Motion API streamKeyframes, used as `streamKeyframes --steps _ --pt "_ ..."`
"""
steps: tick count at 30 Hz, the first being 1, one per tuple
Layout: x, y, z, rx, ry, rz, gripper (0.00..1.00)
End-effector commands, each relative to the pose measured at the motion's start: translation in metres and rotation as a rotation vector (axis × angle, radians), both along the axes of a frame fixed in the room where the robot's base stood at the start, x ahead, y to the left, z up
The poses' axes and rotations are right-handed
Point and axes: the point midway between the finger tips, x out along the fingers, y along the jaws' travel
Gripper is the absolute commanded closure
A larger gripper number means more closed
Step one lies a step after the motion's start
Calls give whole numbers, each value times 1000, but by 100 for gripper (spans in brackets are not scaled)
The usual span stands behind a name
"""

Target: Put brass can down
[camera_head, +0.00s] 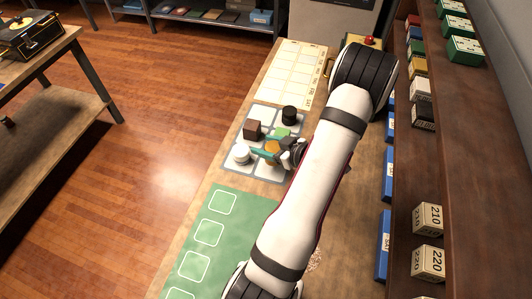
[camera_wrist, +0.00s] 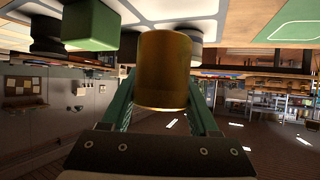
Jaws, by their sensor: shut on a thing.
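The brass can (camera_head: 271,147) is between the teal fingers of my gripper (camera_head: 268,152) in the head view, over the grey mat with pale squares (camera_head: 268,172). In the wrist view the brass can (camera_wrist: 163,70) fills the middle, with a teal finger on each side. My gripper (camera_wrist: 162,98) is shut on it. The can looks upright relative to the counter, which shows at the top of that view. I cannot tell whether its base touches the mat. My arm hides part of the mat's right side.
Around the can on the mat are a brown cube (camera_head: 252,130), a black cylinder (camera_head: 289,114), a white cylinder (camera_head: 241,154) and a green cube (camera_head: 283,132). A green mat with outlined squares (camera_head: 222,228) has bare squares. A shelf with boxes (camera_head: 428,218) stands right.

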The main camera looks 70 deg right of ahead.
Motion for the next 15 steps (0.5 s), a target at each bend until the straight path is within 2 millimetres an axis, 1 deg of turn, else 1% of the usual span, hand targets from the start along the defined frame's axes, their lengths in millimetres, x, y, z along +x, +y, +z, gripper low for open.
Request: streamKeyframes --steps 3,6,15 --pt "2 0 -25 6 0 -1 100" --pt "2 0 -38 3 0 -1 100" --pt "2 -1 -41 1 0 0 100"
